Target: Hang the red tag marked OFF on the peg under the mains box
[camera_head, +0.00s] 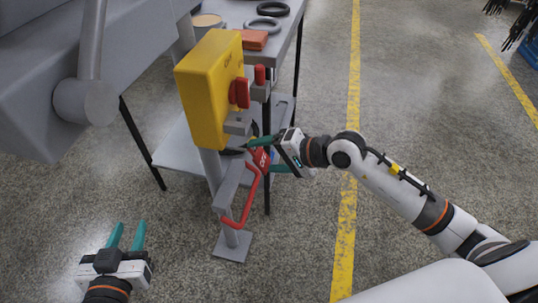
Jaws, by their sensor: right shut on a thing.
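The yellow mains box (205,98) stands on a grey post at the middle left, with a red switch handle (240,92) on its front. The red tag (260,157) with white lettering is at my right gripper (262,156), just below and right of the box. My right gripper is shut on the tag; its fingers partly cover it, and the lettering is too small to read fully. I cannot clearly make out the peg or whether the tag touches it. My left gripper (127,236) is open and empty above the floor at lower left.
A red bent handle (248,208) sits on a grey bracket low on the post, below the tag. A grey bench (282,50) behind carries rings and an orange-red block (254,40). Grey machinery fills the upper left.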

